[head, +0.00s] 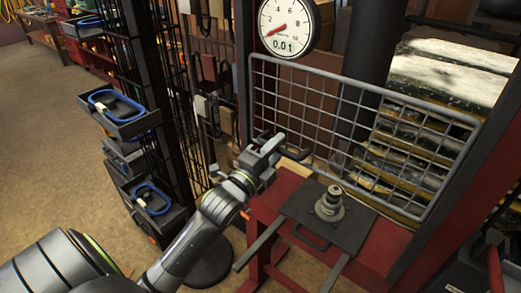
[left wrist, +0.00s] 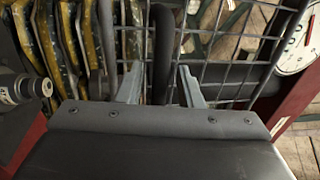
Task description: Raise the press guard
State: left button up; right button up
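The press guard (head: 345,112) is a grey wire-mesh panel in a tube frame. It stands in front of the press above the dark bed plate (head: 350,222). My left gripper (head: 272,147) is at the guard's lower left corner, beside a dark bar there. In the left wrist view the two fingers (left wrist: 160,88) are apart, with a dark upright bar (left wrist: 163,45) between them. I cannot tell whether they touch it. The mesh (left wrist: 235,58) also shows there. My right gripper is not in view.
A round gauge (head: 287,25) reading 0.01 hangs above the guard. A small metal fixture (head: 331,203) sits on the bed plate. The red press frame (head: 480,145) rises at right. A black rack with trays (head: 118,112) stands at left; open floor (head: 45,120) lies beyond it.

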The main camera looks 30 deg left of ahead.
pick_arm(q)
jog(key=b+v, duration=0.2)
jog(key=v, duration=1.5)
jog(key=shift+s+r, duration=0.1)
jog(key=shift+a, duration=0.1)
